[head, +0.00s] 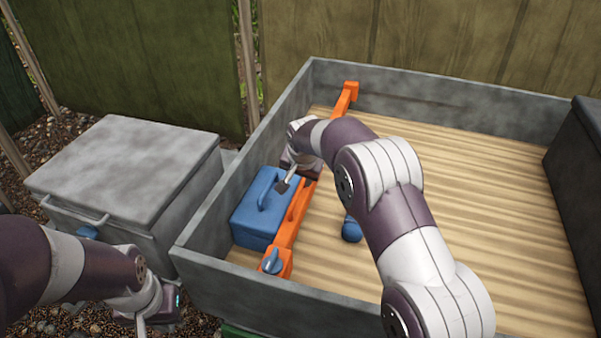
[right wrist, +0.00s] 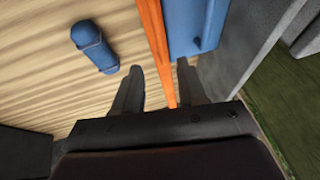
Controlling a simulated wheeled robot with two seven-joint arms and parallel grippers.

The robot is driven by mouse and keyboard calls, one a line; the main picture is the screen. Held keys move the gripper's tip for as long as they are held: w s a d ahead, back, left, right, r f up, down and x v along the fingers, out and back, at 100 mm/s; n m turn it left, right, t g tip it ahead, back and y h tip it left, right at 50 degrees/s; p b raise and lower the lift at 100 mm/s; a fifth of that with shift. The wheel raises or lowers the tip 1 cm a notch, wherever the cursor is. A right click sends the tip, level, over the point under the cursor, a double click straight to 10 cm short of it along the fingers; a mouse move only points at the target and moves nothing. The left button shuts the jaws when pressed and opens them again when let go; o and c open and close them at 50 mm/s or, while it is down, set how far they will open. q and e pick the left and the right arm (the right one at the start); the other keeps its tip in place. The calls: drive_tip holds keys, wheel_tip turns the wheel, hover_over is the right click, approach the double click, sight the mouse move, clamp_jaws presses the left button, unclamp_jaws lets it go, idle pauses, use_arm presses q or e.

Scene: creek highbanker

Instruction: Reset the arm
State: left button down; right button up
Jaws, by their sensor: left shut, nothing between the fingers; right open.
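My right arm reaches over a grey-walled bed (head: 235,290) with a slatted wooden floor. My right gripper (head: 284,185) is open beside the handle of a blue toolbox (head: 258,222). An orange bar (head: 290,222) runs along the bed beside the toolbox. In the right wrist view, the orange bar (right wrist: 157,45) passes between the two open fingers (right wrist: 157,85); I cannot tell how far below them it lies. My left gripper (head: 142,325) is shut and empty, low at the left, outside the bed and in front of a grey lidded box.
The grey lidded box (head: 130,165) with a front handle stands left of the bed. A blue cylindrical thing (head: 351,230) lies on the bed floor, partly behind my right arm; it also shows in the right wrist view (right wrist: 94,48). A dark box (head: 582,170) is at the right.

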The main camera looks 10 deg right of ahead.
drive_tip(key=shift+v, duration=1.2)
drive_tip(key=s+d+f+n+g+p, duration=0.1)
drive_tip(key=s+n+p, duration=0.15)
drive_tip(key=s, duration=0.45)
drive_tip(key=s+d+n+g+p, duration=0.1)
drive_tip(key=s+d+n+g, duration=0.15)
drive_tip(key=s, duration=0.45)
drive_tip(key=s+d+r+p, duration=0.1)
drive_tip(key=s+r+p, duration=0.2)
drive_tip(key=s, duration=0.6)
drive_tip(key=s+d+r+n+p, duration=0.1)
drive_tip(key=s+d+r+p, duration=0.1)
drive_tip(key=s+r, duration=0.3)
drive_tip(key=s+p, duration=0.1)
drive_tip(key=s, duration=0.3)
drive_tip(key=shift+d+r, duration=0.2)
drive_tip(key=shift+d, duration=0.05)
